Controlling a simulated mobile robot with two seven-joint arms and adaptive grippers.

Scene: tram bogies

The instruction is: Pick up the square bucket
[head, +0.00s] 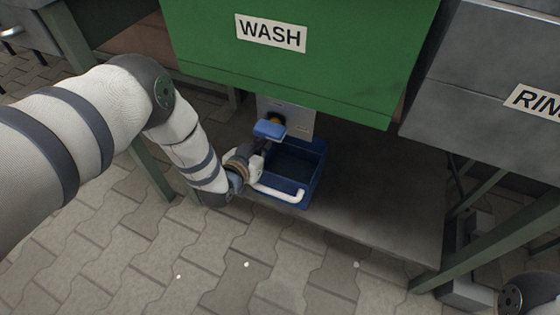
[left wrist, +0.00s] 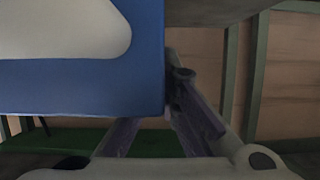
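The square bucket (head: 287,196) is blue and open-topped, with a dark inside and a pale handle (head: 280,193) along its front. It stands on the grey shelf under the green WASH tank. My left gripper (head: 265,148) is at the bucket's left side, close to a blue block (head: 270,128) below the tank. In the left wrist view, its dark fingers run up behind a large blue piece (left wrist: 85,88) with a white patch. I cannot tell what that piece is, or whether the fingers touch anything. The fingertips are hidden. My right gripper is not in view.
The green WASH tank (head: 300,75) overhangs the bucket, with a grey plate (head: 300,122) beneath it. A grey tank (head: 480,85) is at the right. Green legs (head: 150,172) flank the shelf. The shelf (head: 375,205) right of the bucket is clear, as is the paving in front.

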